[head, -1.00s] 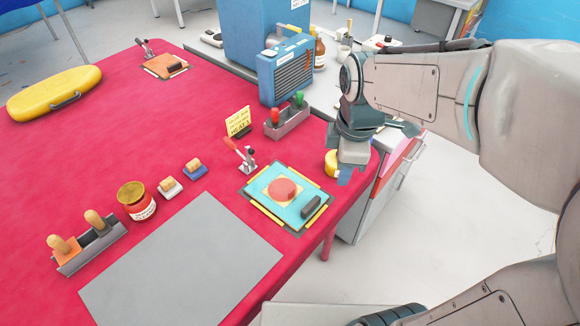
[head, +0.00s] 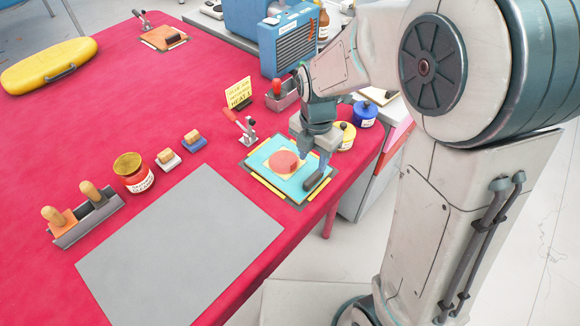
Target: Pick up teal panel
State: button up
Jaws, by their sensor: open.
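The teal panel (head: 262,165) lies flat on a dark board with yellow edge strips, near the right edge of the red table (head: 120,90). A round red patch (head: 284,162) on a pale square sits at its middle. A dark block handle (head: 317,182) stands at its right corner. My gripper (head: 312,170) is open and points down over the right side of the panel, with its fingertips close to the dark handle. I cannot tell whether the fingers are around the handle or only above it.
A red-handled toggle clamp (head: 246,128) stands just behind the panel, near a yellow sign (head: 238,92). Yellow and blue jars (head: 364,114) stand right of my gripper. A grey mat (head: 170,245) lies in front. A blue machine (head: 290,48) stands behind.

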aim_at(314, 176)
jog(key=f, duration=0.7)
jog(key=shift+d+f, duration=0.1)
jog(key=shift+d, duration=0.25)
grip_shut()
